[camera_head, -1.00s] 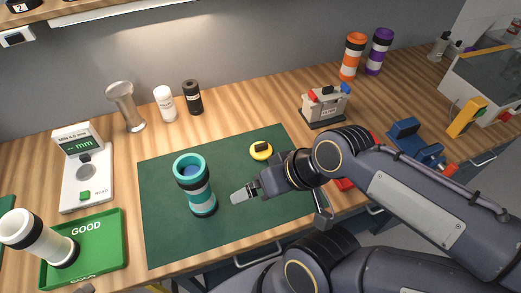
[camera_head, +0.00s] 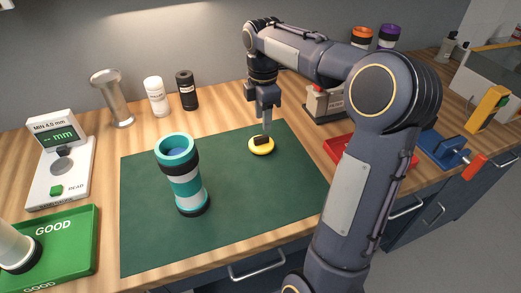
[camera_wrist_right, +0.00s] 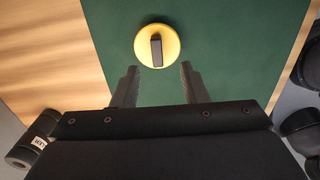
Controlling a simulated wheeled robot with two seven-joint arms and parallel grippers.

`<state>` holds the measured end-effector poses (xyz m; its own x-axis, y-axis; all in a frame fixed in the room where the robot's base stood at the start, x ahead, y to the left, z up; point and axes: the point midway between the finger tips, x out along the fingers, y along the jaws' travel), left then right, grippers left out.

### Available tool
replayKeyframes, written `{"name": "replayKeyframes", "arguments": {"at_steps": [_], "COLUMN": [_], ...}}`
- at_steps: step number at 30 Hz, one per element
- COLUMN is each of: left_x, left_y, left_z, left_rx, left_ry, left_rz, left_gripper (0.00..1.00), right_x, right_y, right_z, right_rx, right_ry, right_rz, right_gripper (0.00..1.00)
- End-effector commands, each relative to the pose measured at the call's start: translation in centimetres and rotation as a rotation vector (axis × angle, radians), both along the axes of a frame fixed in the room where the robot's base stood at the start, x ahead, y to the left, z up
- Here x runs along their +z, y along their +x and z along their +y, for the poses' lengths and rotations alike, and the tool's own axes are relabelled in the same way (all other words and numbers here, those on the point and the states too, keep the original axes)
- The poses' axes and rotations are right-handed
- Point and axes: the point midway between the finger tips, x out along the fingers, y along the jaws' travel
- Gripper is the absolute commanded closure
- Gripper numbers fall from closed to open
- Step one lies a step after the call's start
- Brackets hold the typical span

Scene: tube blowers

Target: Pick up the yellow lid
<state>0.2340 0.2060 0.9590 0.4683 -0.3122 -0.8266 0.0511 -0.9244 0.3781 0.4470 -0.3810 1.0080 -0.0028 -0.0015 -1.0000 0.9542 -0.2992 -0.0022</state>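The yellow lid (camera_head: 261,147) lies flat near the back edge of the green mat (camera_head: 240,215); it is a round disc with a dark raised grip bar on top. In the right wrist view the lid (camera_wrist_right: 157,45) lies just beyond the fingertips, roughly centred between them. My right gripper (camera_head: 266,122) points down just above the lid. Its two fingers (camera_wrist_right: 158,72) are apart with nothing between them, and the lid's bar points toward the gap. My left gripper is not in view.
A teal, white and black tube (camera_head: 183,180) stands upright on the mat, left of the lid. A green GOOD tray (camera_head: 75,235) and a gauge (camera_head: 60,170) are at left. A red tray (camera_head: 338,148) and a grey box (camera_head: 322,103) are right of the lid.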

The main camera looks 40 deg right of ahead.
Motion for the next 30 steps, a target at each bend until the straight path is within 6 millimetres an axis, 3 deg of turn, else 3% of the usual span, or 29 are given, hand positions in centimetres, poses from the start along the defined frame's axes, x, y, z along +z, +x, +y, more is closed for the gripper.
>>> {"name": "replayKeyframes", "arguments": {"at_steps": [13, 23, 30], "left_x": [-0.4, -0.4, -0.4], "left_y": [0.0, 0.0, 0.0], "left_z": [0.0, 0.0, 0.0], "left_rx": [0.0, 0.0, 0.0], "left_ry": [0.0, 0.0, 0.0], "left_rz": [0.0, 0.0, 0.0], "left_gripper": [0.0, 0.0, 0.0], "right_x": [-5.9, -6.8, -6.7], "right_y": [0.5, 0.5, 0.5], "right_z": [0.1, 0.1, 0.1], "right_rx": [-0.002, -0.004, -0.003], "right_ry": [0.002, 0.001, 0.001], "right_rz": [0.0, -0.003, -0.003], "right_gripper": [0.6, 0.6, 0.89]}}
